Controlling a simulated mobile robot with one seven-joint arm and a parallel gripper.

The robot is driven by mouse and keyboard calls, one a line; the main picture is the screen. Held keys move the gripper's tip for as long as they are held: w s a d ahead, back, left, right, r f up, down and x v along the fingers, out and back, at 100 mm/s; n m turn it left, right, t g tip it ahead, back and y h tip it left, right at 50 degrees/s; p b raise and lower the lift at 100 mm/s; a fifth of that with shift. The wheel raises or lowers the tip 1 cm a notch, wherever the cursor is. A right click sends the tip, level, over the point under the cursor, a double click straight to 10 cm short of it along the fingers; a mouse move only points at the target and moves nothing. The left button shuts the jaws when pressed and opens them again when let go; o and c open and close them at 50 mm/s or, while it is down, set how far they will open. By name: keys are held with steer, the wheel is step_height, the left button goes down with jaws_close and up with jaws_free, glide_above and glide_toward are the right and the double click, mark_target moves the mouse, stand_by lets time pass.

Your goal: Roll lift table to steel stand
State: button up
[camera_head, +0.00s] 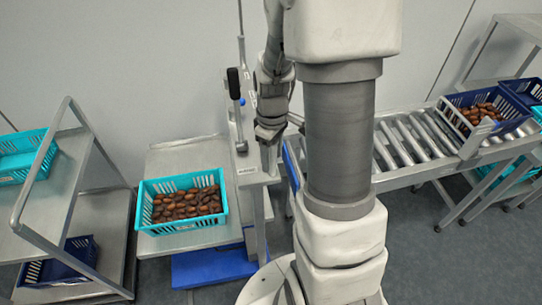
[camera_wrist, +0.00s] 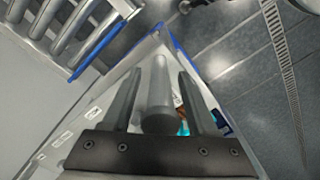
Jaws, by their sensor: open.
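The lift table shows in the head view as a grey platform (camera_head: 172,160) over a blue base (camera_head: 208,266), with an upright column at its right. A teal crate (camera_head: 148,222) full of brown dates sits at the platform's front. My gripper (camera_head: 268,150) is low beside the column, partly hidden by my arm. In the wrist view my gripper (camera_wrist: 158,78) is open, with a round grey bar (camera_wrist: 158,105) between its fingers. I cannot tell whether they touch it. A grey tiered steel stand (camera_head: 48,207) is at the left; a grey metal stand (camera_head: 527,24) is at the far right.
A roller conveyor (camera_head: 405,140) is close on the right, carrying a crate of dates (camera_head: 470,148). The left stand holds a teal crate (camera_head: 18,160) and a dark blue crate (camera_head: 62,265). A wall (camera_head: 95,60) closes the back. Some floor is free at the lower right.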

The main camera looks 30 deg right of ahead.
steer(key=shift+f, duration=0.5)
jaws_close()
stand_by(1.2)
